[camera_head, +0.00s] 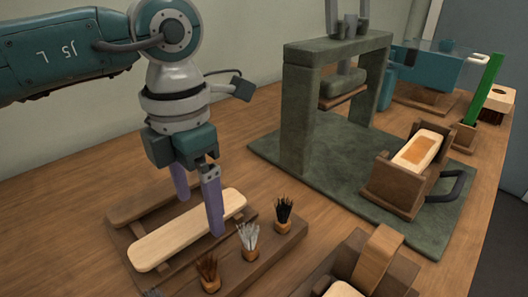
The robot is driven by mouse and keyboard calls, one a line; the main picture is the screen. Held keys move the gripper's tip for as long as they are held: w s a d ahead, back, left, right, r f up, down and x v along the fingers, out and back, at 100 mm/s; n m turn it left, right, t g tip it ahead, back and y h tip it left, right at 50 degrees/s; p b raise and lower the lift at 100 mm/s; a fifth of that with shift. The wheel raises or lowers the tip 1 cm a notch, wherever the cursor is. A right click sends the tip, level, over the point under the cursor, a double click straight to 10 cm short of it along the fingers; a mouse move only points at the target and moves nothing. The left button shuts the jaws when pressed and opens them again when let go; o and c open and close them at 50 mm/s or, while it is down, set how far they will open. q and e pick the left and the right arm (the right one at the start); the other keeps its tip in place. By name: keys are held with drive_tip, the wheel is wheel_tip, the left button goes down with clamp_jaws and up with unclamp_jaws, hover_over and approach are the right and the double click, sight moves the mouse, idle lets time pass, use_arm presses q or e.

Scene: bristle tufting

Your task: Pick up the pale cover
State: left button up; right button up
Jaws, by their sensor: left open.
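The pale cover (165,240) is a long, light wooden bar with rounded ends. It lies flat on a low wooden rack (121,236) at the left front of the table. My left gripper (200,214) points down over it with purple fingers open. One finger stands on the near side of the cover and hides a bit of its edge; the other is on the far side. I cannot tell whether either finger touches it. My right gripper is not in view.
A brown wooden bar (150,203) lies behind the cover. Dark, grey and brown bristle tufts (249,236) stand in a block at the right. A green press frame (297,120) and a wooden holder with a pale block (418,150) stand on a green base farther right.

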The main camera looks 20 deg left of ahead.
use_arm(q)
drive_tip(key=shift+f, duration=0.65)
drive_tip(key=c, duration=1.4)
drive_tip(key=shift+r, duration=0.1)
drive_tip(key=shift+c, duration=0.2)
